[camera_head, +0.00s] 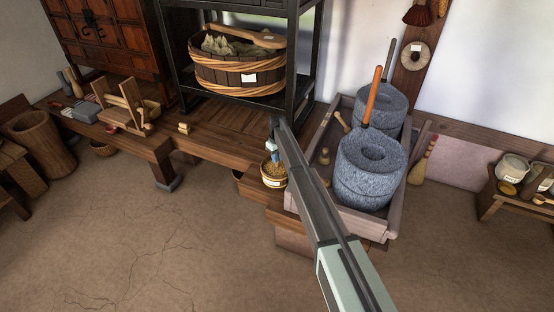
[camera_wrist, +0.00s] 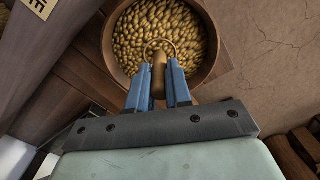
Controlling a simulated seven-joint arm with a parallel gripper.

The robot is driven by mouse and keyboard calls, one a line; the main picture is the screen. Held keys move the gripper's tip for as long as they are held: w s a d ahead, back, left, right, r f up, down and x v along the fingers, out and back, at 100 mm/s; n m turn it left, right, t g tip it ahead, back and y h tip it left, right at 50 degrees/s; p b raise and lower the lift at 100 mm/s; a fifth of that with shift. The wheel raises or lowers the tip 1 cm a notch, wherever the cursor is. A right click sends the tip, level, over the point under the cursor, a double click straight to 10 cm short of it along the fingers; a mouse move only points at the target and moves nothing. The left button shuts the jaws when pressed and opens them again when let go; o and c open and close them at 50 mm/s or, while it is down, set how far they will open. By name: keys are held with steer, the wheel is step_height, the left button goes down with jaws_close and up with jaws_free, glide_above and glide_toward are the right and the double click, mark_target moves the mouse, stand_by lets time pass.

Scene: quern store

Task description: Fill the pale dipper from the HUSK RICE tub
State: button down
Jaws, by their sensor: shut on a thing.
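A round wooden tub (camera_head: 273,183) of golden husked grain stands on the low wooden step by the quern tray. A small pale label is on its side, too small to read. In the wrist view the tub's rim (camera_wrist: 108,40) surrounds the grain (camera_wrist: 185,25). My gripper (camera_wrist: 159,72) has blue fingers shut on the handle of the pale dipper (camera_wrist: 158,78). The dipper's ring-like rim lies among the grain, near the tub's middle; how deep its bowl sits and how full it is, I cannot tell. In the head view my gripper (camera_head: 273,158) is over the tub.
Two grey stone querns (camera_head: 370,172) stand in a pale tray (camera_head: 322,210) just right of the tub, one with an orange handle (camera_head: 371,98). A large roped tub (camera_head: 238,72) sits on the black rack behind. A low bench (camera_head: 125,140) runs left. The floor in front is clear.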

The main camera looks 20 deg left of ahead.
steer(key=shift+r, duration=4.45)
